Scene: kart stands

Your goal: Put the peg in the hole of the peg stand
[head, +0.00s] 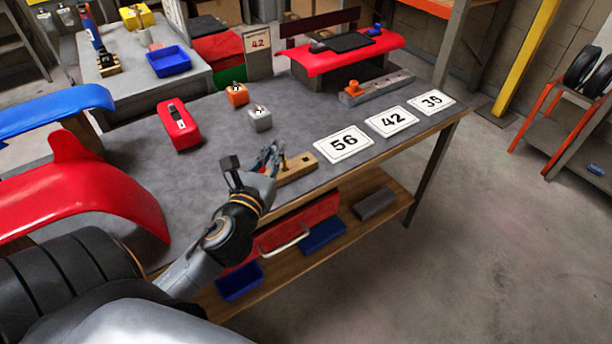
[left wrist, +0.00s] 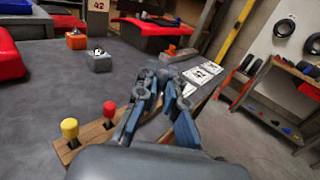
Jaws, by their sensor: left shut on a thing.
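The wooden peg stand (head: 300,171) lies near the front edge of the grey table. In the left wrist view the stand (left wrist: 92,133) carries a yellow-topped peg (left wrist: 69,128) and a red-topped peg (left wrist: 110,108). My left gripper (head: 270,154) is at the stand's left end in the head view, partly covering it. In the left wrist view its blue-grey fingers (left wrist: 163,82) are close together, over the stand's right part. The gripper is shut on a peg, mostly hidden by the fingers. My right gripper is not in view.
Number cards such as 56 (head: 343,143) lie right of the stand. An orange block (head: 237,94), a grey block (head: 260,119) and a red part (head: 179,125) stand behind. A grey bar with an orange knob (head: 376,88) lies at the back right.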

